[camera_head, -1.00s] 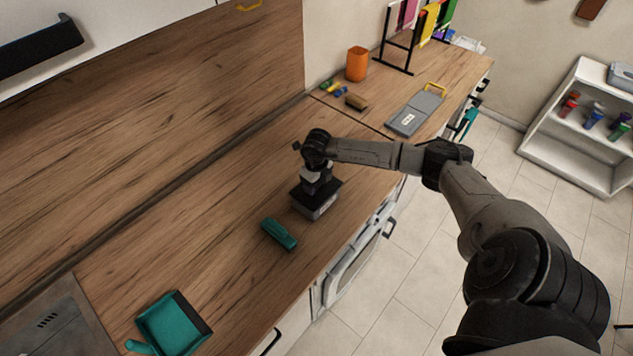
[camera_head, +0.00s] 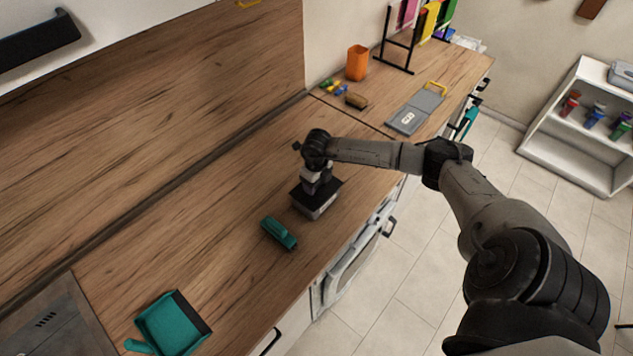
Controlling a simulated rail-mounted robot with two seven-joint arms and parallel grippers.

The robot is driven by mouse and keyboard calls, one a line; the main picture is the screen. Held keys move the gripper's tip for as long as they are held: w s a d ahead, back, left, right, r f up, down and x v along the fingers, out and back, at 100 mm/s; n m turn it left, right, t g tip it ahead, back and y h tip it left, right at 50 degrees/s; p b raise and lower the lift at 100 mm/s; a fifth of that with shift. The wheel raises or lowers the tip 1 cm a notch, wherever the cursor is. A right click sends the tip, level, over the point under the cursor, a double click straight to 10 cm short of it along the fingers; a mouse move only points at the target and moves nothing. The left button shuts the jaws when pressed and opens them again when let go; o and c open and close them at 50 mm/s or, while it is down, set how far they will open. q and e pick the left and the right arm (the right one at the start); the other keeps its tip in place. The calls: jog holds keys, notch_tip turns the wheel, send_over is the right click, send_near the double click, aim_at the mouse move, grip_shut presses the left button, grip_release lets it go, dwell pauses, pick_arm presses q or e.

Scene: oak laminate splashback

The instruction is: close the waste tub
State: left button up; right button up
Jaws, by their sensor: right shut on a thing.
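A small tub (camera_head: 322,208) with a dark top and light grey sides sits on the wooden counter, near its front edge. It looks like the waste tub. My right gripper (camera_head: 312,185) points down at its dark top and is shut on it. The wrist hides part of the top, so I cannot tell whether the lid is seated all round. My left gripper is not in view.
A teal brush (camera_head: 279,233) lies just left of the tub, and a teal dustpan (camera_head: 172,325) lies farther left. A grey panel with a yellow handle (camera_head: 415,112), a wooden brush (camera_head: 356,101) and an orange cup (camera_head: 357,63) are at the back right. Counter behind the tub is clear.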

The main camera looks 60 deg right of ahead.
jog(key=shift+f, duration=0.1)
dwell(0.3)
jog(key=o, duration=1.1)
jog(key=shift+r+p, duration=2.4)
jog(key=shift+r, duration=1.15)
jog(key=shift+c, duration=0.3)
grip_shut()
